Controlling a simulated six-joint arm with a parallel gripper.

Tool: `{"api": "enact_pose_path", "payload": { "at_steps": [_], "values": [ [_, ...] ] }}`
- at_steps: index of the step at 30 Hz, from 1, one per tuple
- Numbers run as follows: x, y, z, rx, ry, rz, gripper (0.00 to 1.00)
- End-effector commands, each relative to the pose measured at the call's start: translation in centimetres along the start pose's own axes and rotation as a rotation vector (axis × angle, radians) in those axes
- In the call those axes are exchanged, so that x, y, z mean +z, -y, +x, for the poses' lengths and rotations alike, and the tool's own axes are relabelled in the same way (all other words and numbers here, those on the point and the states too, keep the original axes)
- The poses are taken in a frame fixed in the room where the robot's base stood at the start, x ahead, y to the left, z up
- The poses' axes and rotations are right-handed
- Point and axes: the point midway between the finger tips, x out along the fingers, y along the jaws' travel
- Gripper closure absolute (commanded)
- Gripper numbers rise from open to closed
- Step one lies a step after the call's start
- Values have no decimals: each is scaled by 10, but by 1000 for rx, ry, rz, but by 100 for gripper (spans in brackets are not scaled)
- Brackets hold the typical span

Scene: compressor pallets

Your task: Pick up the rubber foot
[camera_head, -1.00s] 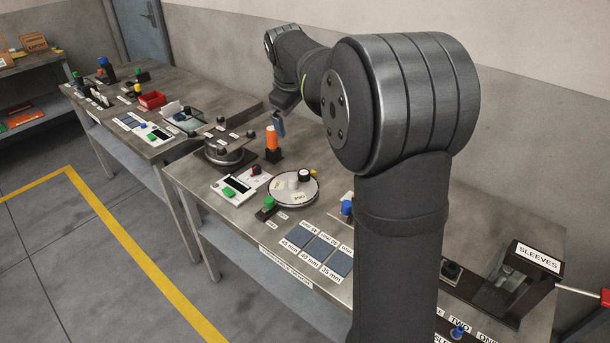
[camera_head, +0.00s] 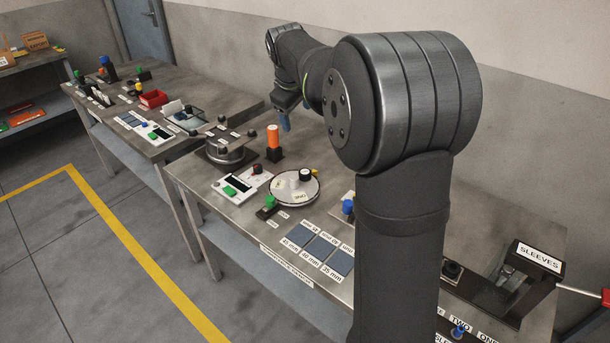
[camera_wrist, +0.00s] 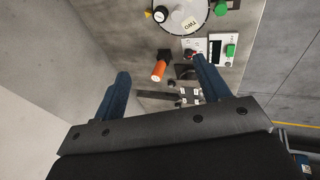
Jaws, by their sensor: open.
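My gripper (camera_head: 285,122) is open and empty, high over the far part of the near bench. Its two blue fingers stand wide apart in the wrist view (camera_wrist: 160,65). I cannot tell for sure which piece is the rubber foot. The gripper touches none of these.
An orange cylinder (camera_head: 272,137) stands upright on a black block close to my gripper. A round metal fixture (camera_head: 225,150) is left of it. A panel with a green button (camera_head: 230,191) lies in front. The sleeves stand (camera_head: 537,258) is at the right.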

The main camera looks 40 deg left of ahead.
Motion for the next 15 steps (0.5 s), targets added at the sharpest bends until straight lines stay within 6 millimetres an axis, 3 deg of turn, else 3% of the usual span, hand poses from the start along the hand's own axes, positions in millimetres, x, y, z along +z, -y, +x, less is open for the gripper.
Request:
{"api": "enact_pose_path", "payload": {
  "at_steps": [10,15],
  "values": [
    [-2,-2,3,-5,4,14,34],
    [-14,-20,26,-49,45,121,34]
  ]
}}
